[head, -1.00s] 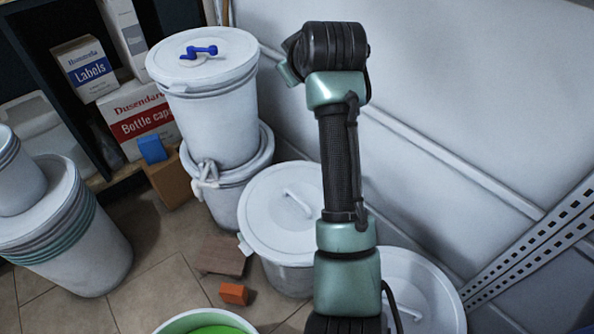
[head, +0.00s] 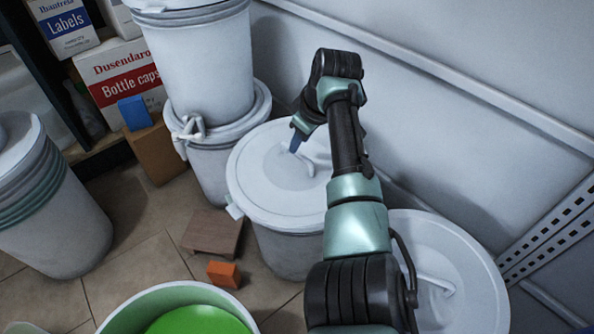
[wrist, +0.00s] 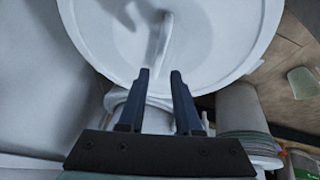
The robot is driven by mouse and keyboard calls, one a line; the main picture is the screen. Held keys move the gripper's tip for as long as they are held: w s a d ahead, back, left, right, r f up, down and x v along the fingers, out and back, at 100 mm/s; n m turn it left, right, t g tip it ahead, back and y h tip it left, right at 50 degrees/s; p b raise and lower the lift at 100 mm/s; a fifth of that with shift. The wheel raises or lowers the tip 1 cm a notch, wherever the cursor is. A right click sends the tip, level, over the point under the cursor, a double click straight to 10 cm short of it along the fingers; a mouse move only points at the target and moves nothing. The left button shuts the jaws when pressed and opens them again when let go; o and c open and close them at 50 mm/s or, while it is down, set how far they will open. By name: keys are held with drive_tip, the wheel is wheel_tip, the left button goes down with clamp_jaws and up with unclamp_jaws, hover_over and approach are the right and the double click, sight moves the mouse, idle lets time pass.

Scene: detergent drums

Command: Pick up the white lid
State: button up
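A round white lid (head: 265,180) with a raised bar handle lies on the middle white drum (head: 285,250) in the head view. My gripper (head: 295,148) hangs above this lid, near its handle, with its fingers pointing down. In the wrist view, the lid (wrist: 215,40) fills the upper middle and its handle (wrist: 164,40) lies ahead of the fingertips. The two dark fingers of my gripper (wrist: 160,72) stand apart with nothing between them. My arm covers part of the lid's right side in the head view.
A second lidded drum (head: 455,265) stands to the right. Stacked white drums (head: 200,75) stand behind left, close to the lid. An open tub with green contents (head: 200,322), an orange block (head: 223,273) and a brown board (head: 213,232) are in front. A wall rises behind.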

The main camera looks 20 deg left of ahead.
sight(297, 153)
drive_tip(key=shift+b+x, duration=0.4)
drive_tip(key=shift+x, duration=0.65)
drive_tip(key=b+x, duration=0.1)
drive_tip(key=b, duration=0.1)
drive_tip(key=b+x, duration=0.2)
drive_tip(key=shift+d+f, duration=0.3)
drive_tip(key=shift+f, duration=0.05)
drive_tip(key=shift+w+a+f+b, duration=0.3)
drive_tip(key=shift+f+b, duration=0.2)
drive_tip(key=shift+f, duration=0.05)
clamp_jaws()
drive_tip(key=shift+r, duration=0.1)
